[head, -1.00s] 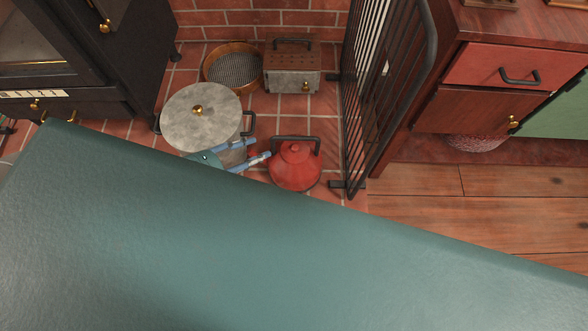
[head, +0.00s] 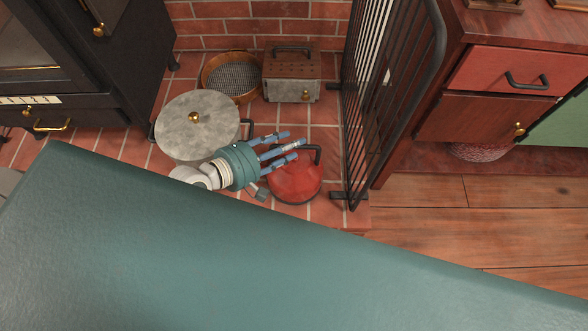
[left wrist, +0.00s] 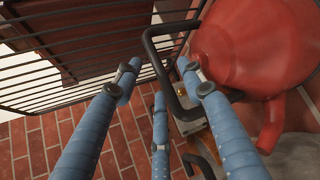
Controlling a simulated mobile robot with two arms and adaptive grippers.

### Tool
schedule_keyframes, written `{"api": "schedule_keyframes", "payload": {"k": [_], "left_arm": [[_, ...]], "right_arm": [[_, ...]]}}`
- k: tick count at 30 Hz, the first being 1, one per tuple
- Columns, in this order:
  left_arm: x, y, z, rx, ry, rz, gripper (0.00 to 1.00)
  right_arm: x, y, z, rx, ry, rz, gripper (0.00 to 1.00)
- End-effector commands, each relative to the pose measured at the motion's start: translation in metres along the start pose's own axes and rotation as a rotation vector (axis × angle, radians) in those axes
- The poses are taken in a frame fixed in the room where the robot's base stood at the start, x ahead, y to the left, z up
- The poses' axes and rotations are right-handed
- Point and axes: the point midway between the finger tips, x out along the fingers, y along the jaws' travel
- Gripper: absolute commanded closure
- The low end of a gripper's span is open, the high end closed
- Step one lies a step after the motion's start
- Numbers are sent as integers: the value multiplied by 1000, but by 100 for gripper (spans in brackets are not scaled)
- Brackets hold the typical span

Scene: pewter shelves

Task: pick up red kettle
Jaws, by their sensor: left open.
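The red kettle (head: 296,184) stands on the brick hearth, partly covered by my left gripper (head: 280,160) in the head view. Its black handle (head: 319,153) shows just beyond my fingertips. In the left wrist view the red kettle (left wrist: 255,45) fills the upper right, and its black handle (left wrist: 166,85) appears between the blue fingers of my left gripper (left wrist: 164,80). The fingers are spread open and not closed on the handle. Whether any finger touches the kettle cannot be told. My right gripper is not in view.
A lidded grey pot (head: 190,125) stands left of the kettle. A round sieve (head: 232,76) and a metal box (head: 292,85) are behind. A black fire guard (head: 375,110) rises close on the right. A dark stove (head: 75,80) stands at left.

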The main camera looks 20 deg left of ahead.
Motion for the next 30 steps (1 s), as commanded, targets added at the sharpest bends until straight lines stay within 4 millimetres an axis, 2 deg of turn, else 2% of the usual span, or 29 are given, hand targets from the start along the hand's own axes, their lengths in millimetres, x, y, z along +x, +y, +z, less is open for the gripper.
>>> {"api": "schedule_keyframes", "payload": {"k": [3,11,17,30], "left_arm": [[12,0,0,0,0,1,60],[14,0,0,1,0,-1,60],[14,0,0,1,1,-1,100],[14,5,1,3,-1,9,100]], "right_arm": [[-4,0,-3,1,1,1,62],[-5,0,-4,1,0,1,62],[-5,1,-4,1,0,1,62],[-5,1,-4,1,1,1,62]]}}
